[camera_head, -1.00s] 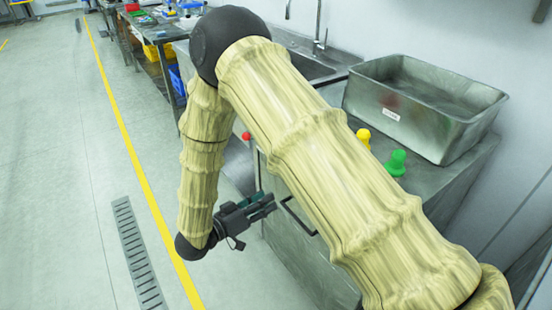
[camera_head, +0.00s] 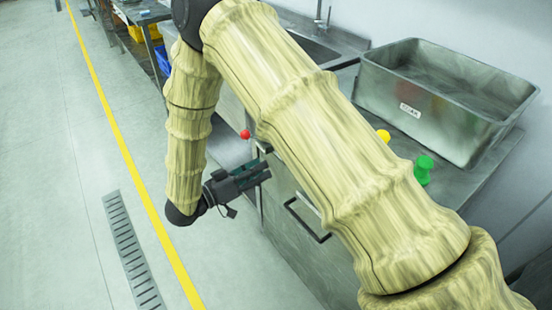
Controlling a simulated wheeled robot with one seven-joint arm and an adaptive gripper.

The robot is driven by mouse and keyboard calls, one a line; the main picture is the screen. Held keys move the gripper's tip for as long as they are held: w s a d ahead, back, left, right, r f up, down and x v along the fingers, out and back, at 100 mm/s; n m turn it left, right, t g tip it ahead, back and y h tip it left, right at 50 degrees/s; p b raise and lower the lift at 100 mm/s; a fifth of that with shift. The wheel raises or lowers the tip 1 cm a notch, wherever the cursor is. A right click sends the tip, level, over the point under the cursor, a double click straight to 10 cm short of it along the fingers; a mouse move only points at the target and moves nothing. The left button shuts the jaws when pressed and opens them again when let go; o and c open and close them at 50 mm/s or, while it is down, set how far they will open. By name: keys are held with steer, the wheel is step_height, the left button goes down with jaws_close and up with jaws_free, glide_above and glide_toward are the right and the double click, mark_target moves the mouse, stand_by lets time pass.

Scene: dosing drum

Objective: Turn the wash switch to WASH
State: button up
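No switch marked WASH can be made out. A small red ball-shaped knob (camera_head: 245,134) shows at the left end of the metal cabinet, just beyond my gripper; I cannot tell what it belongs to. My gripper (camera_head: 266,170) is dark, with greenish fingers, and points right toward the cabinet front (camera_head: 290,240). It is below the red knob in the picture and left of a black-edged handle (camera_head: 306,219). Nothing is seen held in it. The fingers are too small and overlapped to show whether they are open. My arm covers much of the cabinet and counter.
A metal tub (camera_head: 440,105) with a white label stands on the counter. A yellow knob-like object (camera_head: 383,135) and a green one (camera_head: 423,170) are near it. A sink (camera_head: 312,48) is behind. The floor at left is clear, with a grate (camera_head: 130,250) and yellow line.

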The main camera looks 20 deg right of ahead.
steer(key=x, duration=0.7)
steer(key=shift+f, duration=0.1)
jaws_close()
